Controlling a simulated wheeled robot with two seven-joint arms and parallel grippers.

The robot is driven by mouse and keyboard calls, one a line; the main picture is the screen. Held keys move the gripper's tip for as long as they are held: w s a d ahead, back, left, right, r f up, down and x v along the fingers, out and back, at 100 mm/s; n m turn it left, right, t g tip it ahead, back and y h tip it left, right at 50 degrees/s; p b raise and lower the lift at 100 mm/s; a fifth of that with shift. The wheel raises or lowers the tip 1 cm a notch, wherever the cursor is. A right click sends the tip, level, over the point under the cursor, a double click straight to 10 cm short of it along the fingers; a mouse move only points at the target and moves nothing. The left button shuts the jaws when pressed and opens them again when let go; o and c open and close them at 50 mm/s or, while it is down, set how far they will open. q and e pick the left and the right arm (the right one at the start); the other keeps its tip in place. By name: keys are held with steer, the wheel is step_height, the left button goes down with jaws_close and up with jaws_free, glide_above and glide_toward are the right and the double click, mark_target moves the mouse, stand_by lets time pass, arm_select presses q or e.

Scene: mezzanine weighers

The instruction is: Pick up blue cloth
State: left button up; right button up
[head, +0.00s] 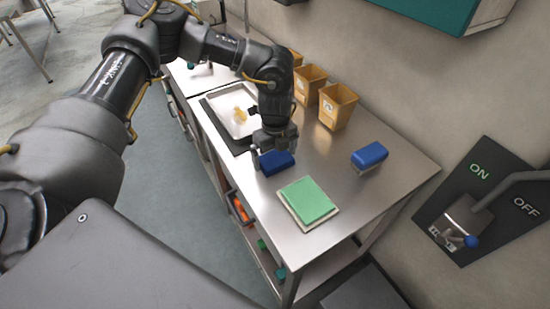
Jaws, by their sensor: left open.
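A dark blue folded piece, which looks like the blue cloth (280,164), lies on the steel table (345,210) near its front edge. My left gripper (267,157) points down at its rear left side, with the fingers open. The fingers partly cover the cloth, and I cannot tell whether they touch it. A second blue item (369,154), block-shaped with a pale underside, lies apart to the right. My right gripper is out of view.
A green pad (307,201) on a pale base lies just in front of the cloth. A white tray (221,103) with a yellow item is behind left. Yellow bins (336,106) stand along the wall. An ON/OFF lever panel (480,215) is at right. The table's right end is clear.

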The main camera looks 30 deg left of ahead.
mark_target(275, 160)
arm_select(q)
steer(key=c, duration=0.7)
steer(key=shift+r+b, duration=0.4)
steer(key=shift+r, duration=0.05)
steer(key=r, duration=0.1)
steer(key=r+b, duration=0.1)
steer(key=shift+s+d+r, duration=0.15)
steer(key=shift+s+r, duration=0.15)
steer(key=shift+r, duration=0.1)
steer(key=s+d+r+b, duration=0.3)
steer(key=s+r, duration=0.6)
steer(key=s, duration=0.3)
steer(key=shift+s+d+r+b, duration=0.2)
steer(key=shift+s+d+b, duration=0.2)
